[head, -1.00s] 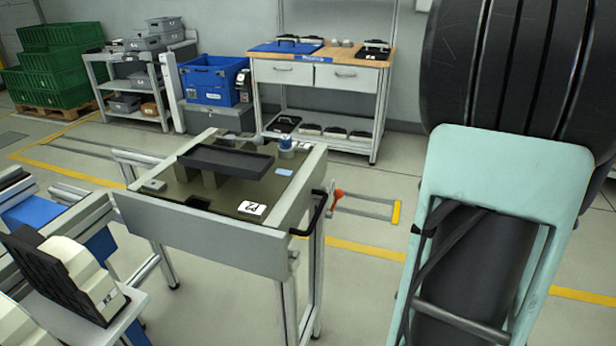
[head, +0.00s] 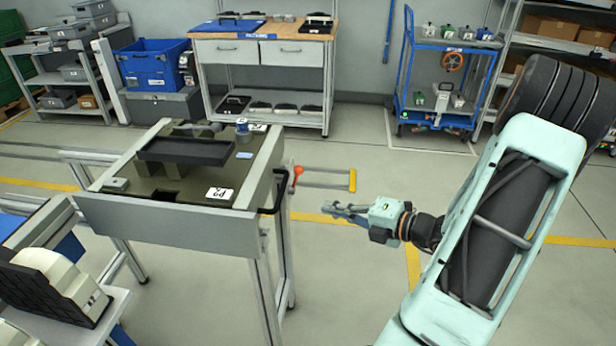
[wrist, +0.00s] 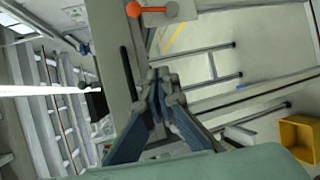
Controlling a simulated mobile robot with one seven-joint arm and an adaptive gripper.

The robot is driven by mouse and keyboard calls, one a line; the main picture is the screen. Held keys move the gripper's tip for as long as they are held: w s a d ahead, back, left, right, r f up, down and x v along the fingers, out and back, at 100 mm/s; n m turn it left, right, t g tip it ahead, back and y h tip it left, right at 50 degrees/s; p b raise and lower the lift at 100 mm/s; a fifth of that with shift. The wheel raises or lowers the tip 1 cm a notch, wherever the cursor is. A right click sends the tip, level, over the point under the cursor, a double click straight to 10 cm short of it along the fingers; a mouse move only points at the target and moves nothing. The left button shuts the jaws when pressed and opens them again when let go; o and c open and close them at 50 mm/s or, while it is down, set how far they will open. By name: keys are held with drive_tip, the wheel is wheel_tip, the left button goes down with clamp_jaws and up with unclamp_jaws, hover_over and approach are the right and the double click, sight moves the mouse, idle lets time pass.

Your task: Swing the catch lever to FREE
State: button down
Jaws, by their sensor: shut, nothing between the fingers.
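The catch lever (head: 297,171) has a red-orange knob and sits on the right side of the grey pallet station (head: 165,220). In the wrist view, the lever (wrist: 148,9) shows at the top as an orange bar with a round knob at its left end, on a pale block. My gripper (head: 328,208) is shut and empty, to the right of the station and lower than the lever in the head view. In the wrist view my gripper (wrist: 158,78) points toward the station's side, apart from the lever. No FREE marking is readable.
A black bent handle (head: 272,193) sticks out beside the lever. A rail frame with a yellow end (head: 352,180) lies behind, right of the station. A yellow bin (wrist: 299,138) shows at right in the wrist view. The floor around my forearm is clear.

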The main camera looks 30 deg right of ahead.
drive_tip(key=m, duration=0.1)
drive_tip(key=d+r+m+t, duration=0.1)
drive_tip(key=m, duration=0.1)
drive_tip(key=r+m+t+h, duration=0.1)
drive_tip(key=shift+w+d+r+m, duration=0.1)
drive_tip(key=shift+w+d+m, duration=0.2)
drive_tip(key=shift+m, duration=0.1)
drive_tip(key=shift+w+a, duration=0.1)
drive_tip(key=b, duration=0.2)
approach(296, 181)
drive_tip(key=w+a+r, duration=0.1)
drive_tip(key=a+r, duration=0.2)
drive_tip(key=a, duration=0.2)
drive_tip(key=shift+w+d, duration=0.5)
drive_tip(key=shift+w, duration=0.35)
drive_tip(key=shift+w+d, duration=0.55)
drive_tip(key=shift+w, duration=0.3)
drive_tip(key=shift+r, duration=0.2)
